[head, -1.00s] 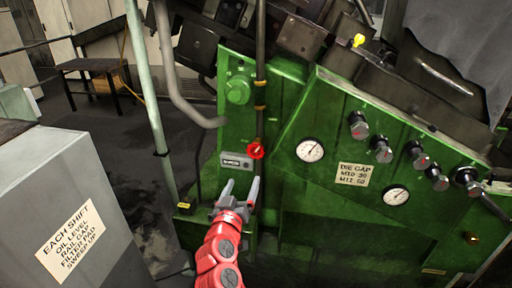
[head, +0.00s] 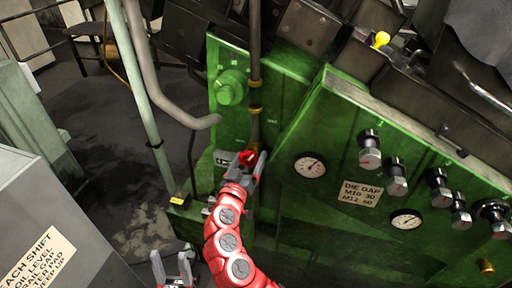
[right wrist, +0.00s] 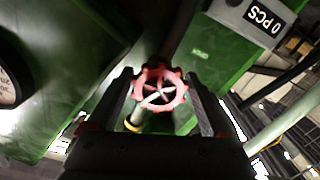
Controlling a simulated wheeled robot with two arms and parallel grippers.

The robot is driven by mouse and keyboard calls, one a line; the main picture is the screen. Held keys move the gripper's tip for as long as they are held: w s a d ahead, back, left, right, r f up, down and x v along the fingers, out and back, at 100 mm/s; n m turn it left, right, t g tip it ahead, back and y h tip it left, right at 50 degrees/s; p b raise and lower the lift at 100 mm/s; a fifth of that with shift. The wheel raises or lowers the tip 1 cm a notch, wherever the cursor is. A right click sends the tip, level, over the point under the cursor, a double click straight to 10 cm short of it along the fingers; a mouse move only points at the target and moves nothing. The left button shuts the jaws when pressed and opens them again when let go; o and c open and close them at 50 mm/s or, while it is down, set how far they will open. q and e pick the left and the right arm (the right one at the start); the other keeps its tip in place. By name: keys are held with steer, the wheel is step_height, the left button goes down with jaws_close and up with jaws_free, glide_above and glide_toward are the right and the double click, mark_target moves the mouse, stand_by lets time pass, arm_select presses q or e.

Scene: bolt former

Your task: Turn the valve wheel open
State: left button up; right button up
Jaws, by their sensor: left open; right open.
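The red valve wheel (head: 247,157) sits on a vertical pipe at the front of the green machine. My right gripper (head: 245,168) is at the wheel, open, with its fingers to either side of it. In the right wrist view the spoked wheel (right wrist: 160,89) shows between the two spread fingers of my right gripper (right wrist: 160,105); I see gaps on both sides. In the head view the fingers partly hide the wheel. My left gripper (head: 171,264) is open and empty, low near the bottom edge, away from the wheel.
The green machine (head: 330,220) carries gauges, knobs and a die gap label (head: 361,193) right of the wheel. A small counter (right wrist: 262,17) is beside the wheel. A pale upright pipe (head: 140,90) and a grey cabinet (head: 60,235) stand to the left.

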steer(key=shift+s+a+r, duration=0.1)
steer(key=shift+r, duration=0.05)
steer(key=c, duration=1.1)
